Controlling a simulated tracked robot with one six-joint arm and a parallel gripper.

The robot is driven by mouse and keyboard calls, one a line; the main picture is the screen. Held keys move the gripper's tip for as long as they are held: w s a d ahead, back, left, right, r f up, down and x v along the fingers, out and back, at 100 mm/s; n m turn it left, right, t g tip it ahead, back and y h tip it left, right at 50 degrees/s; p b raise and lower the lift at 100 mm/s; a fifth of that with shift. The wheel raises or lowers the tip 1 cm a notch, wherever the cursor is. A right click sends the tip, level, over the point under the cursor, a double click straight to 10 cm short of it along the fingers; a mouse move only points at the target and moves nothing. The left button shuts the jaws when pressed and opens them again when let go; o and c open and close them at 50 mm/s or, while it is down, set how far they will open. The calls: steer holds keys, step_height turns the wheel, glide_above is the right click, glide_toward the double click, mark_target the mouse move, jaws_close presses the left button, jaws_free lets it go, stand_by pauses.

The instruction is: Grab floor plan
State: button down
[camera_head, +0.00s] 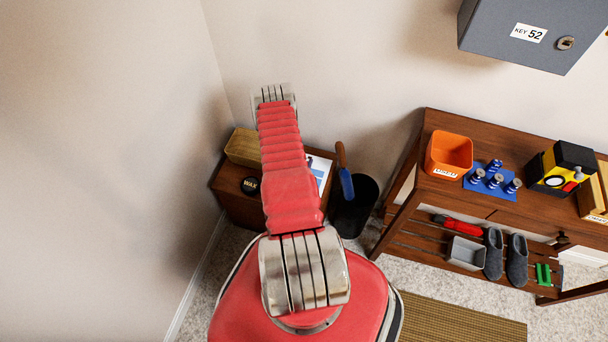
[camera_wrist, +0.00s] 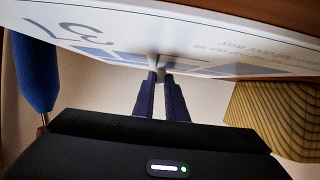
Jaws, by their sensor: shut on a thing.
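The floor plan (camera_wrist: 190,30) is a white sheet or panel with blue shapes and printing, upside down across the top of the wrist view. In the head view a strip of the floor plan (camera_head: 319,168) shows just right of my red arm, over the small brown cabinet; the arm hides the rest. My gripper (camera_wrist: 160,78) has its two dark fingers close together, shut on the floor plan near its edge. The exact grip spot is partly hidden. My gripper is hidden behind my arm in the head view.
The small brown cabinet (camera_head: 232,205) in the corner holds a wooden box (camera_head: 242,147) and a black WAX tin (camera_head: 250,185). A black bin (camera_head: 355,208) with a blue-and-brown-handled thing stands right of it. A wooden bench (camera_head: 440,193) stands further right, below a grey key box (camera_head: 520,30).

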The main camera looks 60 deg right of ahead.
stand_by(0.3)
step_height(320, 180, up, 28)
stand_by(1.1)
